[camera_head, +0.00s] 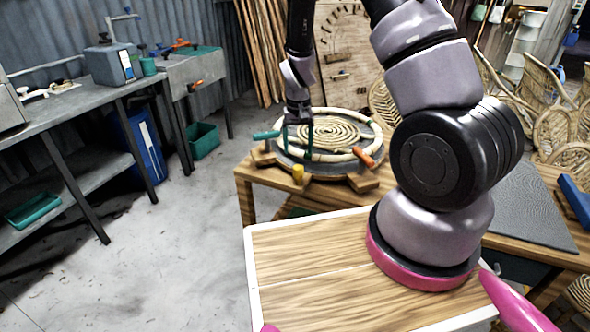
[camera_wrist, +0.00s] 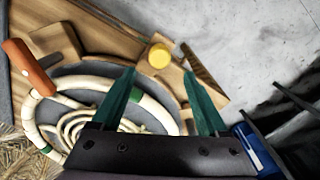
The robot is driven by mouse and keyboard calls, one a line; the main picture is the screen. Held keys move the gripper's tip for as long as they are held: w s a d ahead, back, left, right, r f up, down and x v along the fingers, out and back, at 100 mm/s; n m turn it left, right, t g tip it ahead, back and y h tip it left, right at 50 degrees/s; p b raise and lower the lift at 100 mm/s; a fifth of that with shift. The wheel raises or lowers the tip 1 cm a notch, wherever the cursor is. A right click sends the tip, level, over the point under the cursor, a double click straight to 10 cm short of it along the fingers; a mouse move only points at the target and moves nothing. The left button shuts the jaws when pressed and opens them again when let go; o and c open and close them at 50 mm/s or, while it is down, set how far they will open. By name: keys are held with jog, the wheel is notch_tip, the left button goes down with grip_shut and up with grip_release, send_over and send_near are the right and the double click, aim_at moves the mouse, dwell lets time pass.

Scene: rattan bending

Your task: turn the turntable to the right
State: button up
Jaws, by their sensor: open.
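The turntable (camera_head: 332,168) is a round grey disc on a wooden base, carrying a pale rattan ring and a rattan spiral (camera_head: 328,131). An orange handle (camera_head: 364,157) sticks out at its right front and a teal handle (camera_head: 266,135) at its left. A yellow knob (camera_head: 298,173) stands at the front of the base. My gripper (camera_head: 298,148) points down over the disc's left part, close to the teal handle. In the wrist view, its teal fingers (camera_wrist: 160,72) are spread apart with nothing clearly between them. The orange handle (camera_wrist: 30,67) and yellow knob (camera_wrist: 159,56) show there too.
The turntable stands on a wooden table (camera_head: 250,178). A workbench (camera_head: 75,100) with tools runs along the left wall, and a green bin (camera_head: 203,140) stands on the floor. Rattan chairs (camera_head: 552,130) are at the right.

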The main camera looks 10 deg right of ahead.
aim_at(298, 167)
notch_tip(298, 167, down, 9)
jog(key=shift+r, duration=0.15)
grip_shut()
dwell(1.5)
